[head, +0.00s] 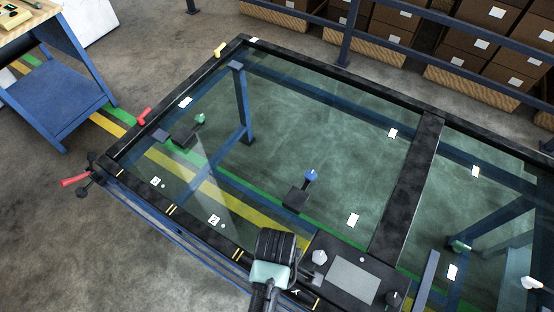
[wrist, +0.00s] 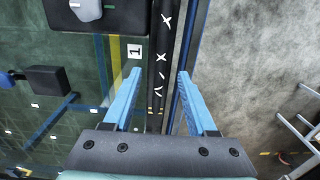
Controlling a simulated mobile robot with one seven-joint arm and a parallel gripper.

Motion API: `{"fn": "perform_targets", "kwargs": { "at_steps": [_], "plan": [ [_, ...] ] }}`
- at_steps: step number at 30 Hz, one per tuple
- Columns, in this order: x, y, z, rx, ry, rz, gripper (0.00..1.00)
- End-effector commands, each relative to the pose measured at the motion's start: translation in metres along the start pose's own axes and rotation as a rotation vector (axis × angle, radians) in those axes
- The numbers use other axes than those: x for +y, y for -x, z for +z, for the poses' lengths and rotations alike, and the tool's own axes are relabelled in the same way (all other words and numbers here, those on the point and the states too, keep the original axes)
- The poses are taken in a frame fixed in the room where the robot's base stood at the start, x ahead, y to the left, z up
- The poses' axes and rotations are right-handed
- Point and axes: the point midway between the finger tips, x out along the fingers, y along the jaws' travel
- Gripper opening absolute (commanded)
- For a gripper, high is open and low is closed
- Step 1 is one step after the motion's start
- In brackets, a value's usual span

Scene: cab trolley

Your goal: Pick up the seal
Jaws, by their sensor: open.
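I cannot tell for sure which thing is the seal; no part in view is clearly one. My gripper (wrist: 158,72) is open, with two light blue fingers apart and nothing held between them. In the wrist view, a black rail (wrist: 158,65) with white cross marks runs between and beyond the fingers; I cannot tell the gap to it. In the head view, my arm's end is at the front edge of the glass-topped frame (head: 405,200), left of a dark control panel (head: 385,262). The fingertips are hidden there.
A pale knob (head: 320,257) stands on the panel, and also shows in the wrist view (wrist: 88,9). A blue-topped knob (head: 311,175) and a green one (head: 200,118) stand out. A red handle (head: 75,180) juts left. A blue workbench (head: 62,95) is at upper left.

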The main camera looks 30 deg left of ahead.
Motion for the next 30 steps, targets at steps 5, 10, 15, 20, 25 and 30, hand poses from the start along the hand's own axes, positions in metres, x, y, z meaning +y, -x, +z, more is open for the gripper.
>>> {"fn": "perform_targets", "kwargs": {
  "at_steps": [5, 10, 15, 20, 25, 30],
  "plan": [
    [0.000, -0.010, 0.000, 0.000, -0.001, -0.001, 0.57],
    [-0.001, -0.028, 0.001, -0.001, -0.001, -0.003, 0.57],
    [-0.001, -0.050, 0.001, 0.001, -0.001, 0.000, 0.57],
    [-0.001, -0.058, 0.001, 0.001, -0.001, 0.001, 0.57],
    [-0.001, -0.059, 0.001, 0.002, -0.002, 0.002, 0.57],
    [-0.001, -0.058, 0.001, 0.001, -0.002, 0.002, 0.36]
  ]
}}
